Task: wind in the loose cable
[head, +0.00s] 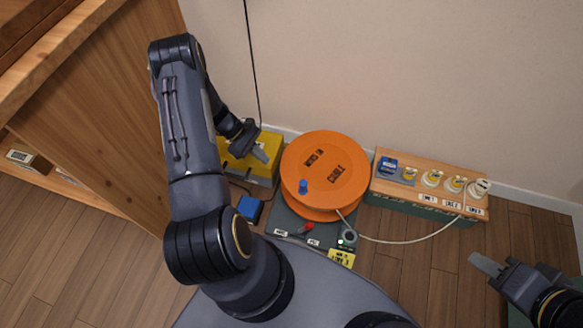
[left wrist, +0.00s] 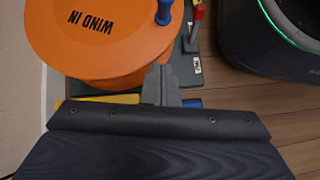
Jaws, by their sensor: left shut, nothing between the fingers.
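The orange cable reel (head: 325,170) lies face up on a dark base (head: 285,222). Its top has a blue crank knob (head: 303,187) at the front left and printed labels. "WIND IN" reads on the reel in the left wrist view (left wrist: 95,45), with the blue knob (left wrist: 164,12) at its edge. A pale loose cable (head: 410,240) runs from the reel's front in a curve to a white plug (head: 479,188) on the box at right. My left gripper (head: 262,153) is shut and empty, left of the reel over a yellow box. My right gripper (head: 484,264) is at far right, apart from everything; its jaw gap is unclear.
A red lever (head: 307,227) and a green light (head: 341,241) are on the base. The wooden-topped box (head: 425,180) carries several sockets. A yellow box (head: 255,165) and a blue box (head: 249,208) stand left. A black cord (head: 251,60) hangs by the wall.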

